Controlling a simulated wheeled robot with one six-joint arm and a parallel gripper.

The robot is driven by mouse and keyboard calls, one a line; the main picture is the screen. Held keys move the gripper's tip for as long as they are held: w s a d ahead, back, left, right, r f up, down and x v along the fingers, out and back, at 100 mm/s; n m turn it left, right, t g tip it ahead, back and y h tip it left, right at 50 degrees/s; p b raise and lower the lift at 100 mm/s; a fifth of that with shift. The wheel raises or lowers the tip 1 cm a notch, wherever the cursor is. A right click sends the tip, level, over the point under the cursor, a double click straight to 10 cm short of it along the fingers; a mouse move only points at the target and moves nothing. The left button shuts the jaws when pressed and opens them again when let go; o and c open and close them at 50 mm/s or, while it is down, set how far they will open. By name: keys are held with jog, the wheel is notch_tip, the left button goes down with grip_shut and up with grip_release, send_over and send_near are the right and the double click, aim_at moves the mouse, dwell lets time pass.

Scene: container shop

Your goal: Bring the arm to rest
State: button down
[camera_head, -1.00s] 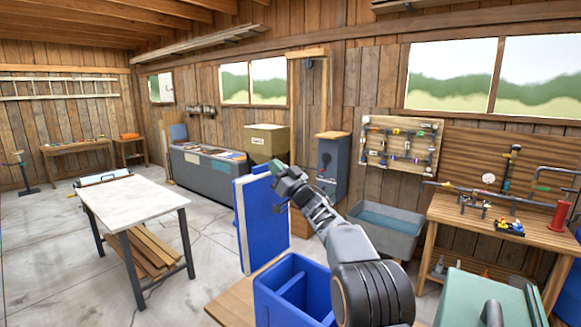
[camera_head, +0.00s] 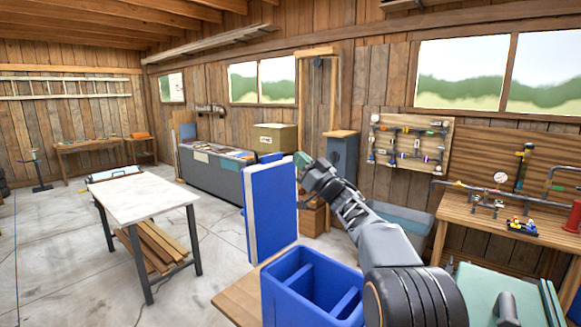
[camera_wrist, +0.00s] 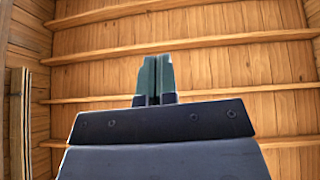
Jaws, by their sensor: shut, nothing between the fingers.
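My gripper (camera_head: 301,160) is at the end of my raised arm, in front of the back wall in the head view. Its fingers point up and to the left, beside the upper edge of an upright blue panel (camera_head: 270,208). In the wrist view my gripper (camera_wrist: 157,75) shows its two green-grey fingers together, with nothing between them.
A blue divided bin (camera_head: 285,300) stands open below my arm. A workbench (camera_head: 480,215) with pipes and a grey basin (camera_head: 400,215) are at the right.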

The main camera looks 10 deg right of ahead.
jog(key=s+d+b, duration=0.1)
jog(key=s+d, duration=0.3)
jog(key=w+d+f+m+g+h, duration=0.1)
jog(key=w+d+f+m+h, duration=0.1)
jog(key=d+f+m+h, duration=1)
jog(key=s+a+f+n+g+h, duration=0.1)
jog(key=s+a+f+g, duration=0.1)
jog(key=s+f, duration=0.3)
jog(key=s+a+f+g+h, duration=0.2)
jog(key=s+f+g, duration=0.3)
jog(key=s, duration=0.2)
jog(key=s+a+f+n+g+h, duration=0.1)
jog(key=s+a+f+g+h, duration=0.1)
jog(key=s+f, duration=0.4)
jog(key=shift+s+a+n+g+b, duration=0.1)
jog(key=shift+a+n+g+b, duration=0.25)
jog(key=shift+g, duration=0.45)
jog(key=s+a+f+n+g+y, duration=0.1)
jog(key=s+a, duration=0.3)
jog(key=s, duration=0.4)
jog(key=s+a+f+g+y, duration=0.1)
jog(key=s+a, duration=0.3)
jog(key=s, duration=0.4)
jog(key=shift+s+a+f+n+g, duration=0.2)
jog(key=shift+a+f+n+g, duration=0.2)
jog(key=shift+f, duration=0.25)
